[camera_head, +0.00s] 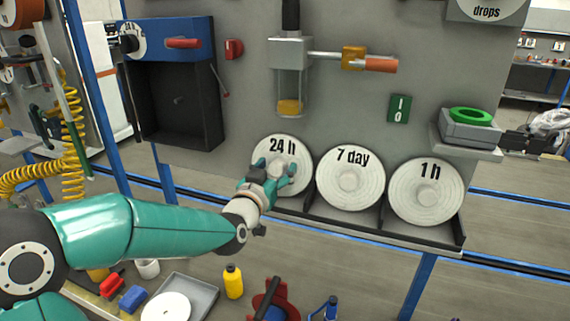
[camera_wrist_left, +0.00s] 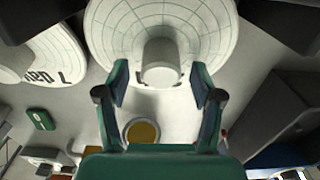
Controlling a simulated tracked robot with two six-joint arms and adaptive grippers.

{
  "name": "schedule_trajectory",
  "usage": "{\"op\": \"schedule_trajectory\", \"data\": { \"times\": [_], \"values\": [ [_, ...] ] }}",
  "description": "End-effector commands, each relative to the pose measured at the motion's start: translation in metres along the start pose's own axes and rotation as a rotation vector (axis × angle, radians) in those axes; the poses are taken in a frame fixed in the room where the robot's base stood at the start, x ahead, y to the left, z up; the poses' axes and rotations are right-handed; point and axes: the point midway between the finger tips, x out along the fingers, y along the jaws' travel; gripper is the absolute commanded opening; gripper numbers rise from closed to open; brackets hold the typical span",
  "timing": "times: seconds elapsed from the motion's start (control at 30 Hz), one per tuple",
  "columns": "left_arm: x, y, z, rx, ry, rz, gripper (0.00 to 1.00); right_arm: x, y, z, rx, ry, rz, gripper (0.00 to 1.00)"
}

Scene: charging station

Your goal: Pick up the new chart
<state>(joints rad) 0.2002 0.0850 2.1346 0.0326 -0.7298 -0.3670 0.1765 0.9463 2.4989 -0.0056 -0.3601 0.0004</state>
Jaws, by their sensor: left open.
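Three round white charts stand in a row in a dark rack on the grey panel: the "24 h" chart (camera_head: 282,150), the "7 day" chart (camera_head: 350,178) and the "1 h" chart (camera_head: 426,192). Which one is new cannot be told. My left gripper (camera_head: 275,178) is open at the lower part of the "24 h" chart. In the left wrist view, its fingers (camera_wrist_left: 160,88) stand apart on either side of a pale round hub (camera_wrist_left: 161,62) in front of a gridded chart (camera_wrist_left: 205,25). Whether the fingers touch the hub cannot be told. My right gripper is out of view.
The rack's front edge (camera_head: 372,232) runs below the charts. An open black box with a blue top (camera_head: 185,45) is at left. A lever with an orange handle (camera_head: 381,65) is above. A white disc (camera_head: 167,307) lies in a grey tray below, near a yellow bottle (camera_head: 233,282).

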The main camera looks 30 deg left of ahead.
Motion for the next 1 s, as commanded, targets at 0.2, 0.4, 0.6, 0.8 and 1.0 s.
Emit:
{"op": "schedule_trajectory", "data": {
  "times": [0.2,0.4,0.6,0.8,1.0],
  "values": [
    [0.013,0.0003,0.0008,0.0,-0.001,0.0,0.67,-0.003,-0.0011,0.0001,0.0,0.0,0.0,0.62],
    [0.0126,0.0005,0.0008,0.0,0.0,0.001,0.58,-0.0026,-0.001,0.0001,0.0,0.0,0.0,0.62],
    [0.0125,0.0006,0.0007,0.0,0.0,0.001,0.25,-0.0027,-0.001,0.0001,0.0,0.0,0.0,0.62],
    [0.0125,0.0006,0.0003,0.0,0.001,0.001,0.0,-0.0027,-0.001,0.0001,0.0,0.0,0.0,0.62],
    [0.0121,0.0007,-0.0002,0.0,0.001,0.001,0.0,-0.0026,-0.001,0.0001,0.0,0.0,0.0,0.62]
  ]
}}
